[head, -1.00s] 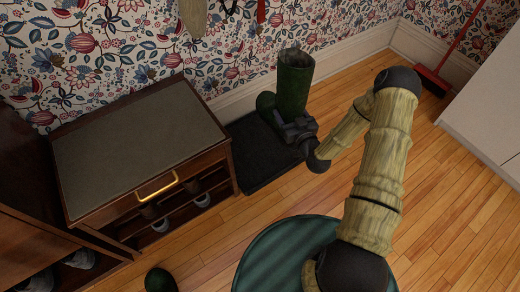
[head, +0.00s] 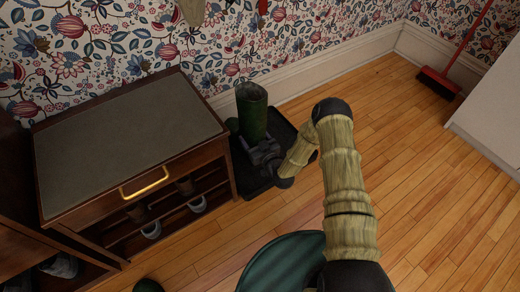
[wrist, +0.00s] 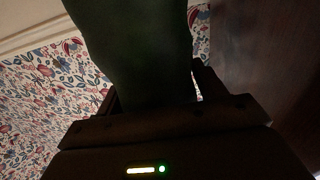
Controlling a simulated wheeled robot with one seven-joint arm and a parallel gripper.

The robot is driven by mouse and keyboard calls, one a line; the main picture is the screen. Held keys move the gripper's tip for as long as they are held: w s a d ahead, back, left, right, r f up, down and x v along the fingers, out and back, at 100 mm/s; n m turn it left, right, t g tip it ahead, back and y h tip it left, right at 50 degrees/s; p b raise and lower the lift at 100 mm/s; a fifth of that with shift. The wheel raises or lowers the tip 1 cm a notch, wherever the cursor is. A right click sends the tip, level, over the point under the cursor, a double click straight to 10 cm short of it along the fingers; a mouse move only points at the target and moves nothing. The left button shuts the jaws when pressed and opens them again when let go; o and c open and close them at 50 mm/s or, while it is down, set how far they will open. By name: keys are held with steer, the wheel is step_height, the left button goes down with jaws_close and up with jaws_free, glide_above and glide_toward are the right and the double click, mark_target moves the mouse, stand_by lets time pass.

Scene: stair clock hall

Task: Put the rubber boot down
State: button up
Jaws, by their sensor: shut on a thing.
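The dark green rubber boot (head: 252,108) is upright, its shaft opening up, over the black boot tray (head: 282,125) by the wall. My gripper (head: 261,148) is shut on it from the near side. In the wrist view, the boot's dark green surface (wrist: 130,45) fills the space between my fingers (wrist: 155,100). My gripper hides the boot's lower part in the head view, so I cannot tell whether the sole touches the tray. A second dark green boot (head: 148,286) shows partly at the bottom edge, on the floor.
A wooden bench cabinet (head: 120,140) with a grey top, a brass handle and shoes on its lower shelf stands close left of the tray. The papered wall is right behind. A red broom (head: 440,82) leans at the far right. Wooden floor (head: 400,130) is clear to the right.

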steer(key=shift+f+b, duration=1.85)
steer(key=shift+f, duration=1.2)
step_height(320, 180, down, 4)
steer(key=b, duration=0.2)
steer(key=shift+b, duration=0.35)
steer(key=shift+r, duration=0.2)
steer(key=o, duration=1.6)
steer(key=shift+f, duration=0.15)
steer(key=shift+s, duration=0.15)
